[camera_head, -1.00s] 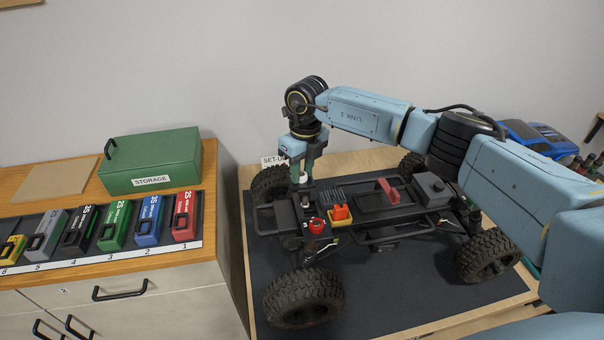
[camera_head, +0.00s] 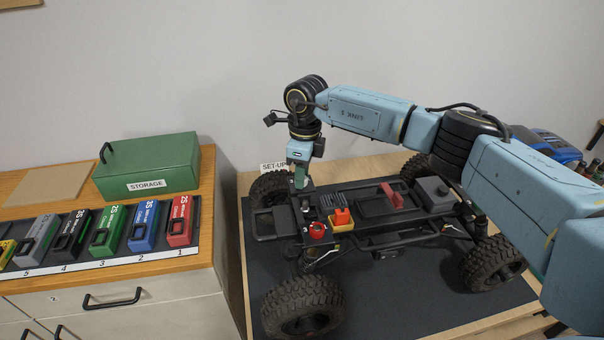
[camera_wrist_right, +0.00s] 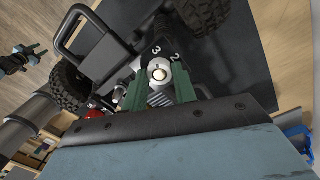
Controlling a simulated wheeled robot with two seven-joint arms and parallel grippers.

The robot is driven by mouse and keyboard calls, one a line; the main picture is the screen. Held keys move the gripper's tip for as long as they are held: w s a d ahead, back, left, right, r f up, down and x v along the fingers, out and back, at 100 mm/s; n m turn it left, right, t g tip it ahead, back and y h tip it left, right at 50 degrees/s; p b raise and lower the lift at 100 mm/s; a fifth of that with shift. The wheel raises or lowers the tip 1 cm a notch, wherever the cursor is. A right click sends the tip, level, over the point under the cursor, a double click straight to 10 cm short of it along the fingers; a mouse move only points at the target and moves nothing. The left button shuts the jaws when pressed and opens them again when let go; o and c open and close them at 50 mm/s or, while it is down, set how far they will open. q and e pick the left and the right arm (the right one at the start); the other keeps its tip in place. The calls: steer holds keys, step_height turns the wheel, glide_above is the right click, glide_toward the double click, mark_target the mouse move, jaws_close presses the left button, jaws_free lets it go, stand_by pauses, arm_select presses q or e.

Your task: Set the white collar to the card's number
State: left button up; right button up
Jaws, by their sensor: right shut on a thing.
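The white collar (camera_wrist_right: 160,74) is a small pale ring around a metal post on the crawler (camera_head: 365,205). My right gripper (camera_head: 300,184) is lowered over the crawler's left end in the head view. Its green fingers (camera_wrist_right: 159,91) are shut on the collar, one on each side. The gripper hides the collar in the head view. The collar's pointing mark is too small to make out. The SET-UP card (camera_head: 273,167) stands behind the crawler, largely hidden, and its number cannot be read.
A red knob (camera_head: 317,230) and an orange-red connector (camera_head: 342,219) sit close to my right gripper on the crawler. A rack of numbered battery packs (camera_head: 142,226) and a green storage box (camera_head: 148,166) are on the left cabinet. The dark mat (camera_head: 400,308) is clear in front.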

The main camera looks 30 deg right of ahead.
steer(key=shift+w+r, duration=0.1)
steer(key=o, duration=1)
steer(key=shift+c, duration=0.2)
step_height(320, 180, up, 13)
steer(key=shift+d+r, duration=0.15)
steer(key=shift+d, duration=0.2)
